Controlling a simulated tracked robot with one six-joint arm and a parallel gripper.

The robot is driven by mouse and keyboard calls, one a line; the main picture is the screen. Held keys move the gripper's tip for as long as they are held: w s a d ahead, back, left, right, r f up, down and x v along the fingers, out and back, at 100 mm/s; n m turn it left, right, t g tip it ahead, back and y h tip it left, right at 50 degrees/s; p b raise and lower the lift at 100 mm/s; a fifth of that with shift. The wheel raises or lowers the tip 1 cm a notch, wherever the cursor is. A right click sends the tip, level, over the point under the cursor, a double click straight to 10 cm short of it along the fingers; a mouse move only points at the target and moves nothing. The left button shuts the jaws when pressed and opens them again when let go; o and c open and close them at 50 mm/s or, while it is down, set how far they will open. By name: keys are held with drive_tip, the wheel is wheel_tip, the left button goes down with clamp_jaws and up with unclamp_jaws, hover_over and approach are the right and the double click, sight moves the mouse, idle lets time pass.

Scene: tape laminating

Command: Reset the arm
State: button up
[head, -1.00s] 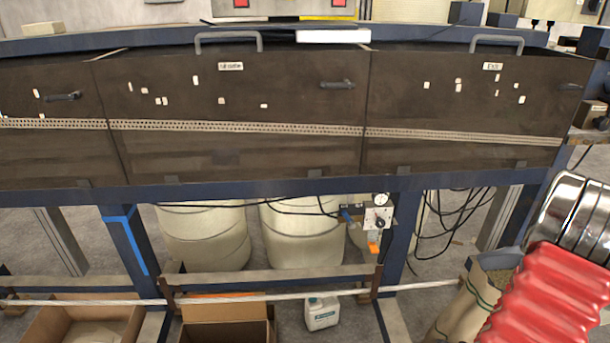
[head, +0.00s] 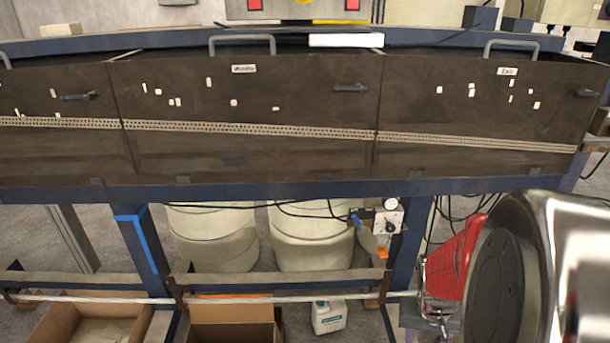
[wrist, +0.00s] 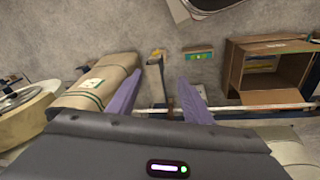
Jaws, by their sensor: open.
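My arm (head: 540,275) fills the lower right of the head view, with its shiny metal joint close to the camera and a red ribbed sleeve behind it. In the wrist view my gripper (wrist: 157,98) is open, its two purple fingers spread apart with nothing held between them. Beyond the fingers lie the concrete floor and a white rail (wrist: 262,108). I cannot make out the fingertips in the head view.
A long dark machine with a blue frame (head: 300,190) spans the head view. White drums (head: 212,240), a cardboard box (head: 232,325) and a white jug (head: 328,317) stand below it. In the wrist view, a brown paper-wrapped bundle (wrist: 100,85) lies left of the fingers and an open box (wrist: 268,75) right.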

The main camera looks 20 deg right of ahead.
drive_tip(key=w+a+r+n+t+y, duration=0.1)
drive_tip(key=a+r+n+t, duration=0.1)
drive_tip(key=a+r, duration=0.8)
drive_tip(key=w+a+r+n+t+y, duration=0.1)
drive_tip(key=w+a+r+n+t, duration=0.1)
drive_tip(key=a+r+n, duration=0.3)
drive_tip(key=a+r+t, duration=0.1)
drive_tip(key=a+r, duration=0.3)
drive_tip(key=a, duration=0.6)
drive_tip(key=shift+w+r, duration=0.2)
drive_tip(key=shift+r, duration=0.15)
